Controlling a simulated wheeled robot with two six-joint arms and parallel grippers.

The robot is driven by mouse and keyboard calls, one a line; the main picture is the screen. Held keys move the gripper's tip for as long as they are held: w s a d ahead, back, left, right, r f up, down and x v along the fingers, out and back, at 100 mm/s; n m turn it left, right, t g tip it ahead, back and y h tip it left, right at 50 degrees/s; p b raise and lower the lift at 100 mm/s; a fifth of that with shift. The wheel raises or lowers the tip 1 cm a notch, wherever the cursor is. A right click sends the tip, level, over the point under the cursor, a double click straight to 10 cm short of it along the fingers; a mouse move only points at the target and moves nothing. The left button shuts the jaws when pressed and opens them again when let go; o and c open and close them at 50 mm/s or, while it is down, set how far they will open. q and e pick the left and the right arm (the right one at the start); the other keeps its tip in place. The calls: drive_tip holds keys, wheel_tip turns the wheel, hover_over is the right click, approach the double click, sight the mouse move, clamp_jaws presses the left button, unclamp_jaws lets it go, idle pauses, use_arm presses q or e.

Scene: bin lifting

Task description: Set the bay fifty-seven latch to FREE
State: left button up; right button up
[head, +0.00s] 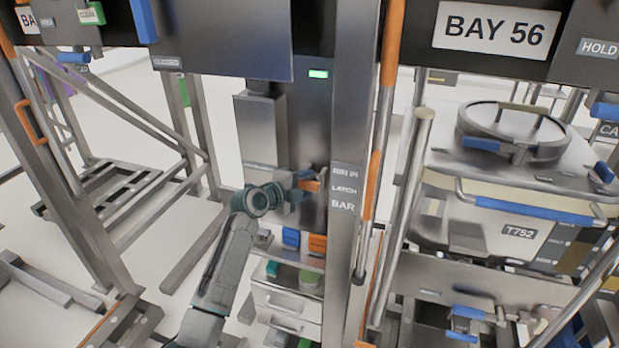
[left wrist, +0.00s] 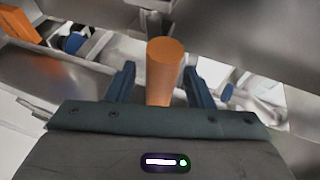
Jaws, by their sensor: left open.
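My left gripper (head: 306,184) is beside a grey post, at the front of a dark metal panel. Its blue fingers are open. In the left wrist view, an orange cylindrical handle (left wrist: 164,68) stands between the two fingers (left wrist: 160,88), with a gap on both sides. A small part of the orange handle (head: 312,186) also shows at the fingertips in the head view. No sign for bay fifty-seven and no FREE mark is readable. My right gripper is not in view.
A "BAY 56" sign (head: 495,27) hangs at upper right, with a "HOLD" label beside it. Below it stands a metal bin (head: 465,215) marked T752. A tall orange bar (head: 391,45) runs beside the post. Drawers (head: 286,303) sit below my left gripper. Pale floor shows at left.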

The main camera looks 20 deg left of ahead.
use_arm(q)
drive_tip(key=shift+x, duration=0.85)
